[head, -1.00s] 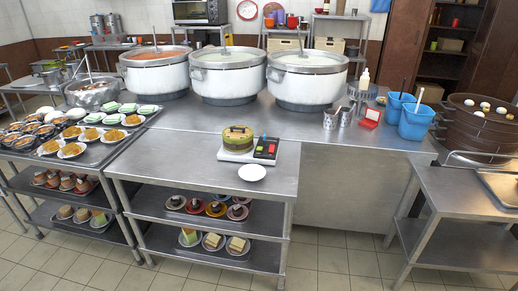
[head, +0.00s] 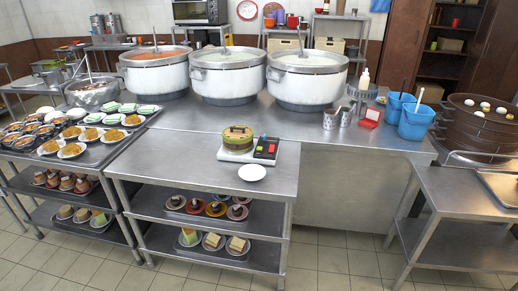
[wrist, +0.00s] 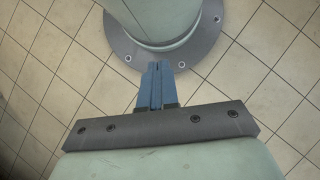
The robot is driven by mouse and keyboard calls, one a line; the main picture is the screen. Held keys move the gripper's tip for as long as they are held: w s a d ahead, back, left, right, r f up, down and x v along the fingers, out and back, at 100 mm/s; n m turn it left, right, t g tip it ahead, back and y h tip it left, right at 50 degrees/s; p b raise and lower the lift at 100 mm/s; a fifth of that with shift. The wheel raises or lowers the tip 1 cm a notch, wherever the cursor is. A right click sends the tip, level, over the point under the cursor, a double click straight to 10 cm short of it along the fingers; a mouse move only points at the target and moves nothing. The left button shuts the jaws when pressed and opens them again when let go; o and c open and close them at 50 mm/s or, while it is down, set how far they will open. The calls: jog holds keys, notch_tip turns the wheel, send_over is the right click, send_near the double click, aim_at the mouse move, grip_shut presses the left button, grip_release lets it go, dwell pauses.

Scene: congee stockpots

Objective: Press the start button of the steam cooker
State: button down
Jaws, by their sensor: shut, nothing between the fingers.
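The steam cooker (head: 237,140) is a round bamboo-coloured steamer on a white base, standing on the middle steel table. At its right is a dark control panel (head: 266,148) with a green button (head: 262,149) and a red button (head: 271,148); which one is start cannot be told. My gripper (wrist: 155,70) shows only in the wrist view, its blue fingers shut together with nothing between them. It points down at the tiled floor near my own base, apart from the cooker, which is not in that view.
A white plate (head: 252,173) lies in front of the cooker. Three large stockpots (head: 227,80) stand behind it. Blue buckets (head: 415,122) and a dark steamer stack (head: 475,128) are at right. Plates of food crowd the left table (head: 30,158). The steel top (head: 180,160) left of the cooker is bare.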

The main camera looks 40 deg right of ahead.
dwell(0.4)
